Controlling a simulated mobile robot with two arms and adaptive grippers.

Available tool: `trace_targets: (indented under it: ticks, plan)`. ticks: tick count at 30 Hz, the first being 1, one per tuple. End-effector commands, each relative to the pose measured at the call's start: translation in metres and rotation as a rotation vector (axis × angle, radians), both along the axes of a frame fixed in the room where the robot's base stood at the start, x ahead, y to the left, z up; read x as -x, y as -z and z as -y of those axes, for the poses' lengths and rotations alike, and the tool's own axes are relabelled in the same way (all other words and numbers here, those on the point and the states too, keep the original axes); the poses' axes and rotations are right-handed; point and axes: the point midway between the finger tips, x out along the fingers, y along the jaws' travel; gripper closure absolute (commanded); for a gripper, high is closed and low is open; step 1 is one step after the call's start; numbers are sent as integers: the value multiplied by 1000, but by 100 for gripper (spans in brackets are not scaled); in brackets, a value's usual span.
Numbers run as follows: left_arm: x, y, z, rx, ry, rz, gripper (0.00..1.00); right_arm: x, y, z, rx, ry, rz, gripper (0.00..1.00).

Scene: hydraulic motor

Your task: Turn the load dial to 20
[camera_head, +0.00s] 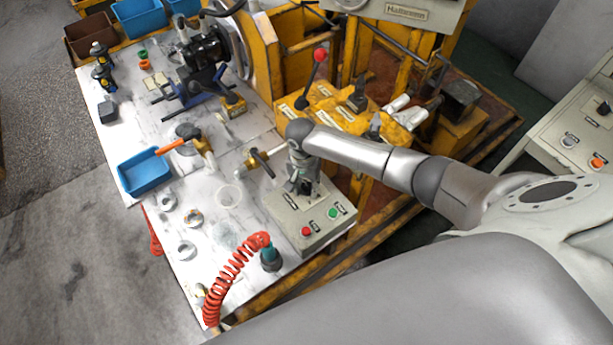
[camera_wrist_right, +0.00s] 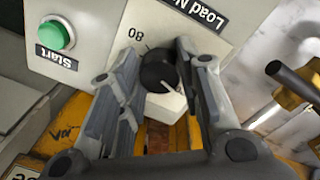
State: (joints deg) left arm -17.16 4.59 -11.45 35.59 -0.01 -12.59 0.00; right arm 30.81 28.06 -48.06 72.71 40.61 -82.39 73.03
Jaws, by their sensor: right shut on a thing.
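The load dial (camera_wrist_right: 158,72) is a round black knob with a white pointer line, seen in the right wrist view on a pale panel (camera_wrist_right: 105,22). An "80" mark and a "Load N..." label show beside it; the other scale marks are hidden or unreadable. My right gripper (camera_wrist_right: 160,78) is shut on the dial, one finger on each side. In the head view my right gripper (camera_head: 303,188) points down at the back of the pale control box (camera_head: 290,232) and hides the dial. My left gripper is not in view.
A green Start button (camera_wrist_right: 56,36) sits near the dial; a red button (camera_head: 306,231) is also on the box. A brass valve (camera_head: 258,160) stands close left of my gripper. A red-knobbed lever (camera_head: 316,75) rises behind. A red coiled hose (camera_head: 228,278) lies in front.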

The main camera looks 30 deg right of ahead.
Motion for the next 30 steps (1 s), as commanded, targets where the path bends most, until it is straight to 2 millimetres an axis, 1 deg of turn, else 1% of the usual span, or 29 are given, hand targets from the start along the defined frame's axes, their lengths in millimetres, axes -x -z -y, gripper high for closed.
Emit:
trace_targets:
  ticks: [1, 9, 17, 29, 30]
  plan:
    - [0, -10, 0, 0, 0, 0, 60, 1, -4, -1, -1, 34, -4, 91]
    - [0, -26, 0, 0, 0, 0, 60, 1, -2, 0, 0, 167, -3, 91]
    - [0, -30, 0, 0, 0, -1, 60, 0, 0, 0, 2, 217, -1, 91]
    - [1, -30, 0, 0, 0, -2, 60, 0, 1, 1, 3, 220, -1, 91]
    - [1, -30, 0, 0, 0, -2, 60, 0, 1, 1, 3, 220, -1, 64]
